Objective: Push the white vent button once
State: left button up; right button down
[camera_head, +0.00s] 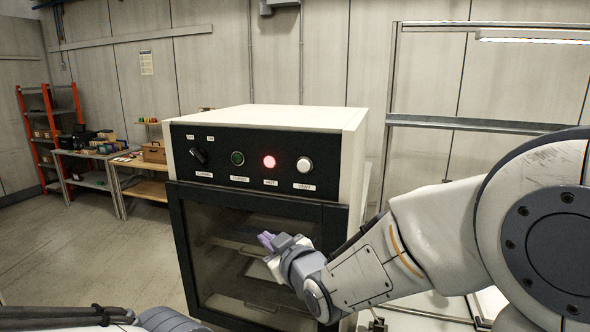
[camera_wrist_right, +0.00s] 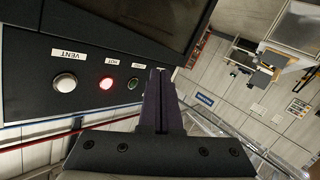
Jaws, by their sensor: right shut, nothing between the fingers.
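The white vent button (camera_head: 305,165) is the rightmost control on the black front panel of the cream oven-like cabinet (camera_head: 265,117), above a "VENT" label. In the right wrist view, the vent button (camera_wrist_right: 65,82) lies to the left of the fingers. My right gripper (camera_head: 266,241) is shut and empty. In the head view it shows below the panel, in front of the glass door, lower and to the left of the vent button. Its dark purple fingers (camera_wrist_right: 158,73) are together in the right wrist view. No contact with the button shows. My left gripper's fingers are out of view.
A glowing red button (camera_head: 269,162), a green button (camera_head: 237,158) and a black knob (camera_head: 198,155) sit left of the vent button. The dark-framed glass door (camera_head: 189,254) is below. Benches (camera_head: 147,189) and an orange rack (camera_head: 22,112) stand far left.

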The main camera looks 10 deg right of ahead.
aim_at(304, 166)
jog(key=w+d+r+t, duration=0.1)
jog(key=d+r+t, duration=0.1)
jog(key=r, duration=0.3)
jog(key=w+d+r+n+t, duration=0.1)
jog(key=w+d+r+t, duration=0.1)
jog(key=d+r+t, duration=0.1)
jog(key=shift+r+t+p, duration=0.35)
jog(key=shift+r+t, duration=0.15)
jog(key=shift+r, duration=0.35)
jog(key=shift+w, duration=0.1)
jog(key=shift+w+d+p, duration=0.3)
jog(key=shift+w+d, duration=0.35)
jog(key=shift+w, duration=0.65)
jog(key=shift+w+d+p, duration=0.25)
jog(key=shift+w+d, duration=0.4)
jog(key=shift+w, duration=0.6)
jog(key=shift+w+d+p, duration=0.3)
jog(key=shift+w+d, duration=0.35)
jog(key=shift+w, duration=0.65)
